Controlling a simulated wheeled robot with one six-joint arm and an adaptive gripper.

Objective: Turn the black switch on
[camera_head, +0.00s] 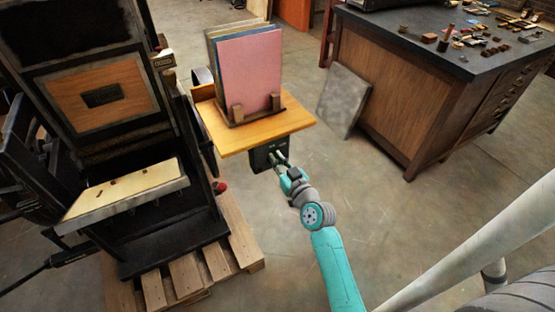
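A black box (258,159), which looks like the housing of the black switch, is mounted under the front edge of a small wooden shelf. The switch lever itself and its position are too small to make out. My gripper (276,159) is at the front of this box, coming from the lower right, with its fingertips at or very near the box face. Its fingers overlap the box in the picture, so I cannot tell whether they touch it, or whether they are open or shut.
The wooden shelf (291,121) sits just above my gripper and carries upright coloured boards (249,75) in a rack. A black hand press (205,215) on a wooden pallet (240,239) stands left. A grey slab (343,100) leans against a cabinet (400,100). Floor on the right is clear.

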